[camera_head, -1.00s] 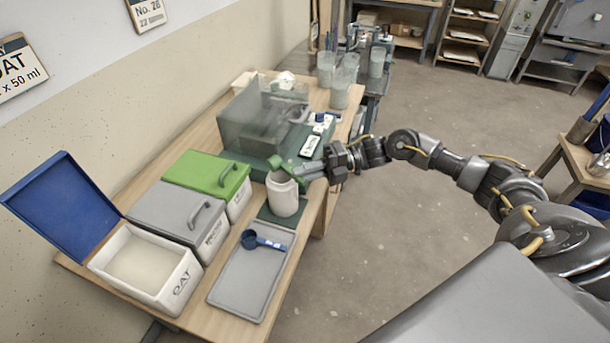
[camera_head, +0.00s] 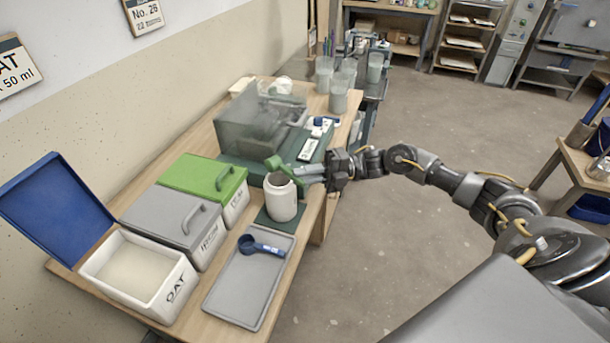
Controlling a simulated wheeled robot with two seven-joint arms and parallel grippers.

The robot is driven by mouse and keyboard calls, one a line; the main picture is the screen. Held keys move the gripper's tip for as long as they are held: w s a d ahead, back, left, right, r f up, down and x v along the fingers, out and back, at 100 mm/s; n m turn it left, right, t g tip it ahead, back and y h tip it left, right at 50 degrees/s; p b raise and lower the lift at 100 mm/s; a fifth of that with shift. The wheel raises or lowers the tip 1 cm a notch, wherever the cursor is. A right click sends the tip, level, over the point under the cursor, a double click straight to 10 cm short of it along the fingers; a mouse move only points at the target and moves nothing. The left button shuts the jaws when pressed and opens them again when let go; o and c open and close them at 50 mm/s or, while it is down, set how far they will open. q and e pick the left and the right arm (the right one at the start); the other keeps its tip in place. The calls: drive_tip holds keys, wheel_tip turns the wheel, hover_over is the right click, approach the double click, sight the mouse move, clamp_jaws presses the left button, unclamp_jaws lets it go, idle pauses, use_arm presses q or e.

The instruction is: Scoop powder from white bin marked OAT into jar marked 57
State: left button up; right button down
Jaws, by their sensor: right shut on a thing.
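The white bin marked OAT (camera_head: 168,308) stands at the near left of the bench, its blue lid (camera_head: 55,210) swung open, with pale powder (camera_head: 136,272) inside. A white jar (camera_head: 283,204) stands upright with its top open on a dark green mat; I cannot read a 57 on it. My right gripper (camera_head: 326,171) is just right of the jar's mouth, shut on a green thing (camera_head: 274,164), likely a scoop, whose end is at the jar's rim. I cannot tell whether it touches the jar or holds powder. My left gripper is out of view.
A blue scoop (camera_head: 258,245) lies on a grey tray (camera_head: 232,302). Grey-lidded (camera_head: 158,217) and green-lidded (camera_head: 203,174) bins stand behind the OAT bin. A device with a clear cover (camera_head: 255,120) is behind the jar. Clear beakers (camera_head: 339,95) stand farther back.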

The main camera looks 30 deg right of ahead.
drive_tip(key=m+y+b, duration=0.1)
drive_tip(key=t+y+b, duration=0.1)
drive_tip(key=y, duration=0.1)
drive_tip(key=shift+d+f+m, duration=0.2)
drive_tip(key=shift+f+m, duration=0.15)
drive_tip(key=shift+m, duration=0.05)
idle(1.1)
wheel_tip(320, 180, up, 5)
drive_tip(key=n+h+p, duration=0.1)
drive_tip(key=h, duration=0.3)
drive_tip(key=n+g+h+p, duration=0.1)
drive_tip(key=n+h, duration=0.1)
drive_tip(key=h, duration=0.2)
drive_tip(key=n+h+p, duration=0.2)
drive_tip(key=h, duration=0.2)
